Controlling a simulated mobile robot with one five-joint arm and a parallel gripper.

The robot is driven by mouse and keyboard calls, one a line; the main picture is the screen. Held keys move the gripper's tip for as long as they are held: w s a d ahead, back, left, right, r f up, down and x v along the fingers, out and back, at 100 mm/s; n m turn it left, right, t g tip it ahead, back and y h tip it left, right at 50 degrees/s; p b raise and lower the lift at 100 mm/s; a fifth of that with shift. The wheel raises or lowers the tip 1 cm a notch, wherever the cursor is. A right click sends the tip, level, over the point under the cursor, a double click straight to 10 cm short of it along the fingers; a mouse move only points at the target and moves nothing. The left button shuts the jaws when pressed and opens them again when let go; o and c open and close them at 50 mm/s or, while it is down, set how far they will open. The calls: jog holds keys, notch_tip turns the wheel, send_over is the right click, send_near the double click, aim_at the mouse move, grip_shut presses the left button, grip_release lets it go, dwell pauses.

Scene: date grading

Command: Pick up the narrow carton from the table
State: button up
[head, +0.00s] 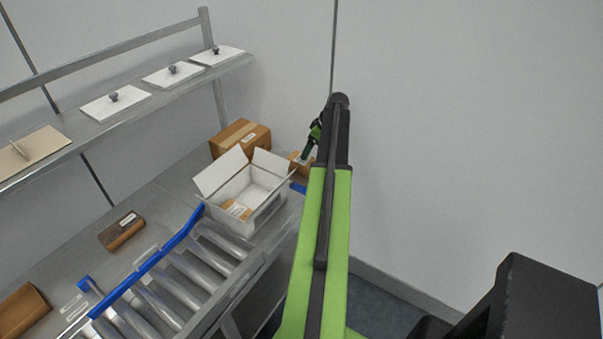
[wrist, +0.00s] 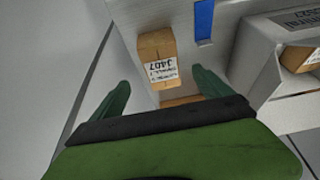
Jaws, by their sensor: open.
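A narrow brown carton with a white label (wrist: 157,60) stands in the wrist view, just beyond the fingertips and roughly centred between them. In the head view a small brown carton (head: 299,165), seemingly the same one, shows at the table's far end, partly hidden by my arm. My gripper (wrist: 160,79) is open and empty, with its two green fingers apart. In the head view my gripper (head: 309,147) is just above that carton. Another brown surface (wrist: 180,101) shows below the carton in the wrist view, mostly hidden by my gripper.
An open white box (head: 269,209) holding a small carton stands beside the narrow carton. A larger brown carton (head: 240,139) is behind it. A blue-railed roller conveyor (head: 165,285) lies in front. A shelf (head: 75,132) with white plates runs above the table. A wall is close behind.

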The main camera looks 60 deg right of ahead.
aim_at(307, 160)
jog(key=b+x, duration=0.4)
jog(key=x, duration=0.2)
jog(key=shift+f, duration=0.1)
jog(key=b+x, duration=0.5)
jog(key=shift+f, duration=0.15)
jog(key=shift+a+r, duration=0.1)
jog(key=shift+r, duration=0.1)
jog(key=shift+c, duration=0.4)
jog(key=c, duration=1.6)
jog(key=shift+r+p, duration=0.1)
jog(key=shift+p, duration=0.2)
